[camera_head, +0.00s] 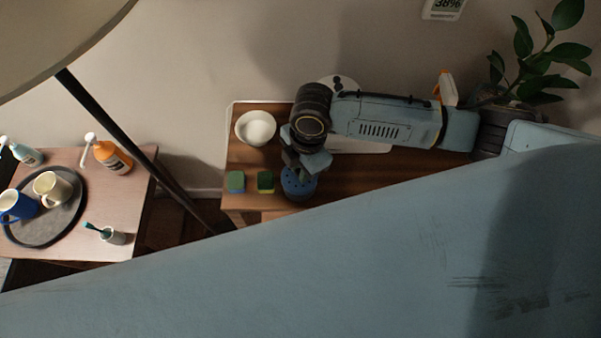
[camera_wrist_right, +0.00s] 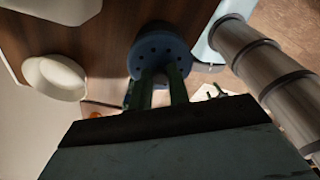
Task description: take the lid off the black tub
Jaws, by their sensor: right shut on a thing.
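A round blue lid (camera_head: 298,186) with a ring of small dark holes is near the front edge of the wooden table. It also shows in the right wrist view (camera_wrist_right: 160,47). My right gripper (camera_head: 299,170) comes down over it from above. In the right wrist view its two dark green fingers (camera_wrist_right: 161,80) are shut on the lid's middle part. The black tub is not clearly visible; the lid and gripper cover that spot, and I cannot tell whether the lid rests on it or is raised. My left gripper is not in view.
A white bowl (camera_head: 255,128) stands behind and left of the lid. Two small sponge-like blocks, one blue-green (camera_head: 236,182) and one green-yellow (camera_head: 265,182), lie just left of it. A lamp pole (camera_head: 105,110) slants across the left. A side table holds a round tray (camera_head: 66,222) with mugs.

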